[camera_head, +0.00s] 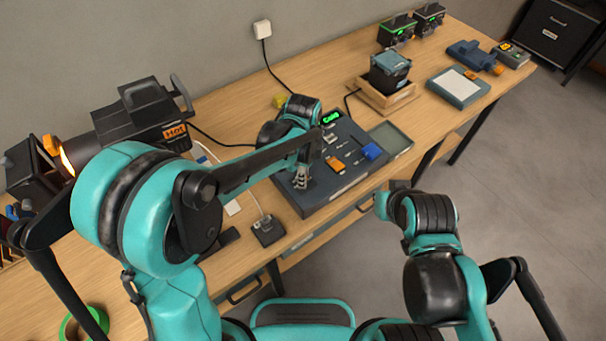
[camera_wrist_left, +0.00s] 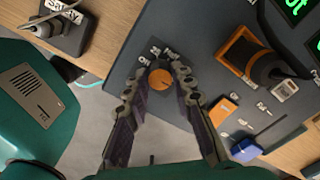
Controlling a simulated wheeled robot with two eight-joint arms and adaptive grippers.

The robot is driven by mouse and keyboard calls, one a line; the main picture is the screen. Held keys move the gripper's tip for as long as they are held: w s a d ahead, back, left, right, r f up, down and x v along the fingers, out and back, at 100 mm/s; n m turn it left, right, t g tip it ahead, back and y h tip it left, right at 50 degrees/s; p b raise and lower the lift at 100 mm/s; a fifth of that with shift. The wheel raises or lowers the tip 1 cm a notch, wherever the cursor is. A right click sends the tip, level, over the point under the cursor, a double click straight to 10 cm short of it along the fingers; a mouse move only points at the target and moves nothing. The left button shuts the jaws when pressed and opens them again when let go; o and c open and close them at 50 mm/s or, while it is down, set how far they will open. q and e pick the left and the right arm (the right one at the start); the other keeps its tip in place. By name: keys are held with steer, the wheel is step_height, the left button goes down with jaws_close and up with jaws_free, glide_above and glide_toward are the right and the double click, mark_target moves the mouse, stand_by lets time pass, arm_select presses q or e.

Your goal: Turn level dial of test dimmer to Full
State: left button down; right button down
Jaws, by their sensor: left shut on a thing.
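A round orange dial (camera_wrist_left: 160,78) with a small dark mark sits at a corner of the grey panel (camera_wrist_left: 205,60), with small white markings beside it in the left wrist view. My left gripper (camera_wrist_left: 160,73) is shut on the dial, one finger on each side. In the head view my left gripper (camera_head: 301,180) reaches down to the near-left part of the console (camera_head: 335,190); the dial is hidden there. The exact dial setting is too small to read. My right arm is at the right, but its gripper fingers do not show.
The console also carries an orange-framed black part (camera_wrist_left: 245,58), a blue block (camera_wrist_left: 245,150) and green displays (camera_head: 331,117). A dark box with a plug (camera_head: 268,230) stands at its left. A lamp labelled Hot (camera_head: 140,115) stands further left. A grey-green tray (camera_head: 392,138) adjoins the right.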

stand_by(0.3)
arm_select(q)
steer(key=c, duration=1.3)
jaws_free()
steer(key=shift+r, duration=0.1)
step_height(320, 180, up, 12)
steer(key=shift+f, duration=0.1)
